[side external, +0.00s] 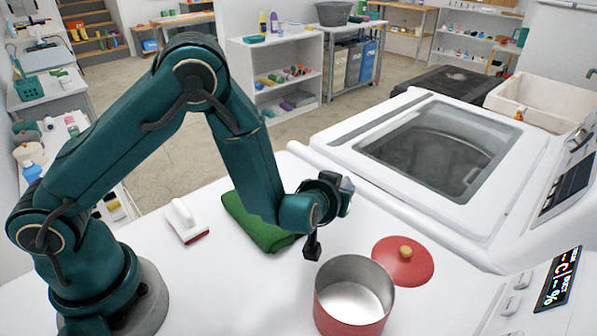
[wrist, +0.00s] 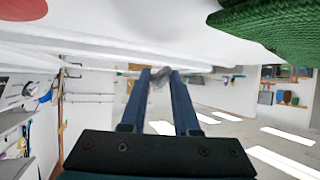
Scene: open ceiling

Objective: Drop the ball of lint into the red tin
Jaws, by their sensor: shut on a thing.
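The red tin (side external: 350,327) stands open on the white worktop, with its pale inside showing. Its red lid (side external: 403,261) with a wooden knob lies beside it to the right; part of a red shape, likely the lid, shows in the wrist view (wrist: 20,8). My gripper (side external: 312,250) points down just behind and left of the tin's rim. In the wrist view, my gripper (wrist: 161,73) has its fingers closed on a small grey ball of lint (wrist: 160,78) at the tips. The lint cannot be made out in the side view.
A folded green towel (side external: 262,226) lies left of my gripper, and in the wrist view it fills the upper right corner (wrist: 275,25). A white-handled brush (side external: 186,220) lies further left. A white top-loading washer (side external: 430,150) stands behind the tin.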

